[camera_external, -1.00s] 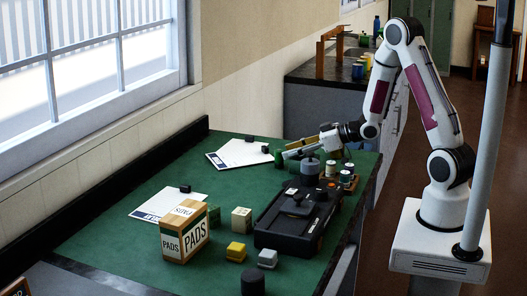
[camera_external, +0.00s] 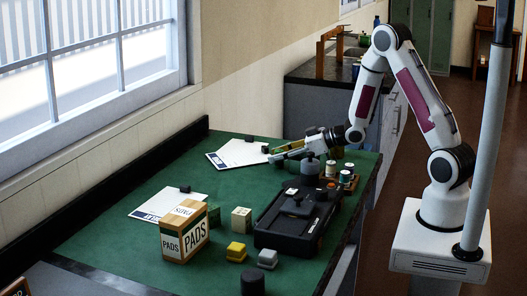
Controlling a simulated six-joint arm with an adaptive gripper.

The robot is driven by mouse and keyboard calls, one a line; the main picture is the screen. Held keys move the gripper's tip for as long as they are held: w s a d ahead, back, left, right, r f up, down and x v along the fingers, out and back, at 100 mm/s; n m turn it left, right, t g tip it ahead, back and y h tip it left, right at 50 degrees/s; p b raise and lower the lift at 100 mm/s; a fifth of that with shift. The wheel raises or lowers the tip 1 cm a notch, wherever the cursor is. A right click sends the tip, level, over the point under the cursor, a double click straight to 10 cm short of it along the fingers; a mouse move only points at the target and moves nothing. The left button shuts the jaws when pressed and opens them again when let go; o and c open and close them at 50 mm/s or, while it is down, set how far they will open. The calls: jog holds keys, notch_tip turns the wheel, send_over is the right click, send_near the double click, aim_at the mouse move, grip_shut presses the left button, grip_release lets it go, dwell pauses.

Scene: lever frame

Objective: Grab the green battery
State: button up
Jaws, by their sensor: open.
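Several small cylinders stand in a group at the right edge of the green mat, behind the black device. One cylinder (camera_external: 345,177) has a pale top with green below it and may be the green battery, but it is too small to be sure. My gripper (camera_external: 273,154) is open and empty. It reaches leftward over the far part of the mat, left of the cylinders and near the far clipboard. Its wrist is above and behind the cylinders, and the arm partly covers that area.
A black device (camera_external: 292,222) lies in the middle right of the green mat (camera_external: 130,232). A dark grey knob-like cylinder (camera_external: 310,168) stands behind it.

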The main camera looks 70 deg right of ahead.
aim_at(279, 150)
dwell(0.4)
grip_shut()
jog(key=shift+r, duration=0.15)
jog(key=shift+r, duration=4.85)
